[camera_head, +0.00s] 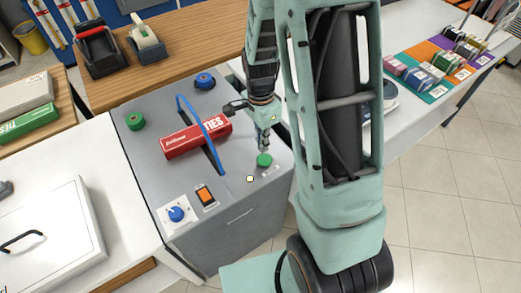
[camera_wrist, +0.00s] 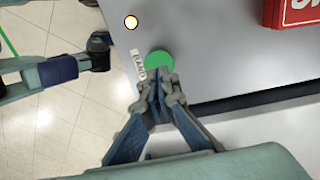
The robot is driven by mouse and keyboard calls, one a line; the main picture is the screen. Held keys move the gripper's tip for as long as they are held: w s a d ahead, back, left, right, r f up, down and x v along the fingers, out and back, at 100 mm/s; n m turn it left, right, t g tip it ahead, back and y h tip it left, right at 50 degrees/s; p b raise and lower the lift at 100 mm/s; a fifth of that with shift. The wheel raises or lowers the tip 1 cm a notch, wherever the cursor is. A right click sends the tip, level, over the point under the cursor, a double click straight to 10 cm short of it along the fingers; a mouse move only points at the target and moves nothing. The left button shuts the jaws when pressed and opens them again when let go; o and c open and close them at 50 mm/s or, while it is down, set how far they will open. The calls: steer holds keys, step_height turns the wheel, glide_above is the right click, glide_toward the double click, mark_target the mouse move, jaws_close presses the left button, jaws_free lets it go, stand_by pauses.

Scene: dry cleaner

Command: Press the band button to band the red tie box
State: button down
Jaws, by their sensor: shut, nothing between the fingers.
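The red tie box (camera_head: 196,138) lies on the grey banding machine (camera_head: 150,166), under the blue arch (camera_head: 196,122). A corner of the box shows at the top right of the wrist view (camera_wrist: 292,12). The green band button (camera_head: 264,160) is near the machine's right edge, and a small label reading "BAND" (camera_wrist: 138,64) is beside it in the wrist view. My gripper (camera_head: 264,148) is shut and empty, with its fingertips just at the button. In the wrist view the tips (camera_wrist: 160,80) overlap the button's (camera_wrist: 159,60) near edge. I cannot tell whether they touch it.
A small pale yellow light (camera_head: 250,179) is near the button. An orange switch (camera_head: 205,196), a blue knob (camera_head: 177,213) and another green knob (camera_head: 135,120) are on the machine. A white case (camera_head: 50,240) stands at left. A counter with coloured mats (camera_head: 432,90) is at right.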

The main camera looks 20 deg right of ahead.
mark_target(262, 156)
step_height(262, 156, up, 8)
steer(key=shift+w+r, duration=0.25)
steer(key=shift+w, duration=0.15)
stand_by(0.3)
